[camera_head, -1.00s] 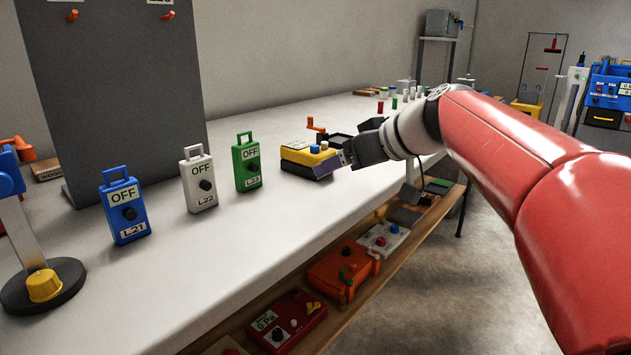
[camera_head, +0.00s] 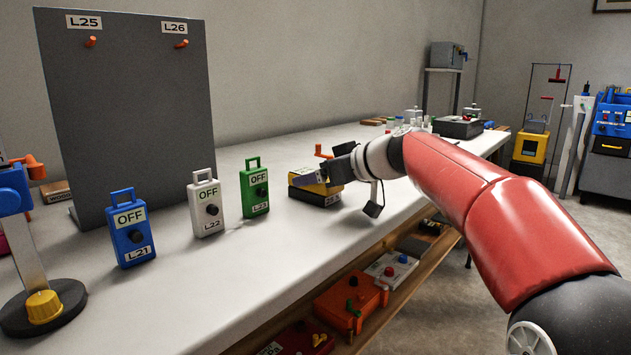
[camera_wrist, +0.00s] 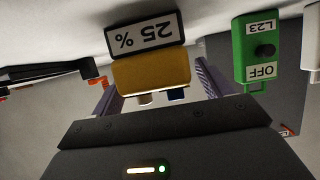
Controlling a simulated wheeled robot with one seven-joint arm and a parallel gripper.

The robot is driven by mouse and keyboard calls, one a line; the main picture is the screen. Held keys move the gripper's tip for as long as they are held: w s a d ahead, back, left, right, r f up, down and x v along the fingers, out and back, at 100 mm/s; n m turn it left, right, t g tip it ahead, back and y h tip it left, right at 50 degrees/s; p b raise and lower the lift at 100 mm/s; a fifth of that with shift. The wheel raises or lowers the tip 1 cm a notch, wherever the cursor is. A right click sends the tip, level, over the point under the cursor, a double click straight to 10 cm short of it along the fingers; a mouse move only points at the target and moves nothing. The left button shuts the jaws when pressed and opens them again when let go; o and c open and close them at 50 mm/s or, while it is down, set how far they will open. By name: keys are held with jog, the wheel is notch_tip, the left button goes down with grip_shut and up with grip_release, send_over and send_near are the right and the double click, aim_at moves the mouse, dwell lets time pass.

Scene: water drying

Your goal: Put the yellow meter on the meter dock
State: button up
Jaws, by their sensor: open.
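The yellow meter (camera_head: 308,179) stands on the bench to the right of the green L23 box, with a dark lower part under its yellow top. In the wrist view the yellow meter (camera_wrist: 152,72) shows a "25 %" label and small knobs. My gripper (camera_head: 338,168) is at the meter's right side in the head view. In the wrist view my gripper (camera_wrist: 155,88) is open, with one finger on either side of the meter; I cannot tell whether they touch it. I cannot make out the meter dock for certain.
Blue (camera_head: 130,231), white (camera_head: 206,205) and green (camera_head: 254,188) lockout boxes marked OFF stand left of the meter. A grey panel (camera_head: 130,120) is behind them. An orange crank (camera_head: 323,151) is close behind the meter.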

jog(key=c, duration=1.1)
jog(key=shift+c, duration=1.1)
jog(key=shift+r, duration=0.15)
